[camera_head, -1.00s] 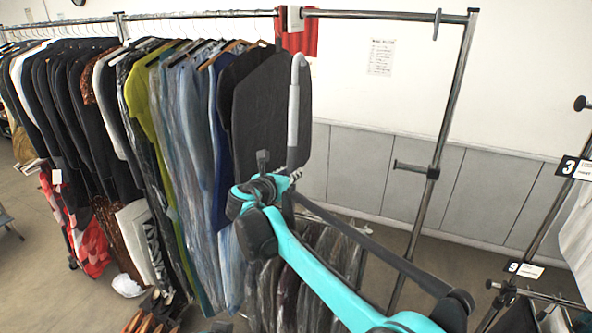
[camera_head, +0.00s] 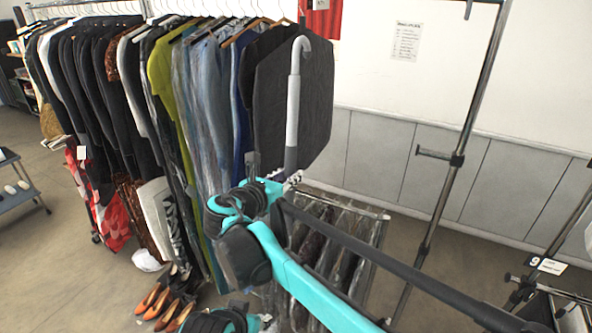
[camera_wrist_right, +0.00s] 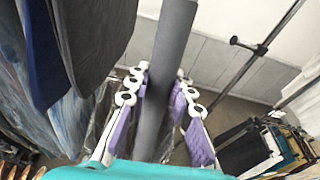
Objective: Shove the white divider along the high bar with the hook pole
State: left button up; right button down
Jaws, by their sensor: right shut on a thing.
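The hook pole (camera_head: 293,105) stands nearly upright in the head view, its pale grey hook curving over at the top in front of a dark garment. My right gripper (camera_head: 290,182) is shut around the pole's darker lower part. In the right wrist view, the pole (camera_wrist_right: 170,65) runs between the purple-padded fingers of my right gripper (camera_wrist_right: 155,105). The white divider and the high bar's stretch around it are above the head view's top edge. My left gripper is not in view.
Hanging garments (camera_head: 180,110) crowd the left, several in clear covers. A dark garment (camera_head: 315,95) hangs right behind the pole. The rack's metal upright (camera_head: 465,130) stands at right, with open space between it and the garments. Orange shoes (camera_head: 160,302) lie on the floor.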

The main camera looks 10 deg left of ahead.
jog(key=f+v, duration=0.1)
jog(key=v, duration=0.7)
jog(key=shift+s+f, duration=0.2)
jog(key=shift+f, duration=0.25)
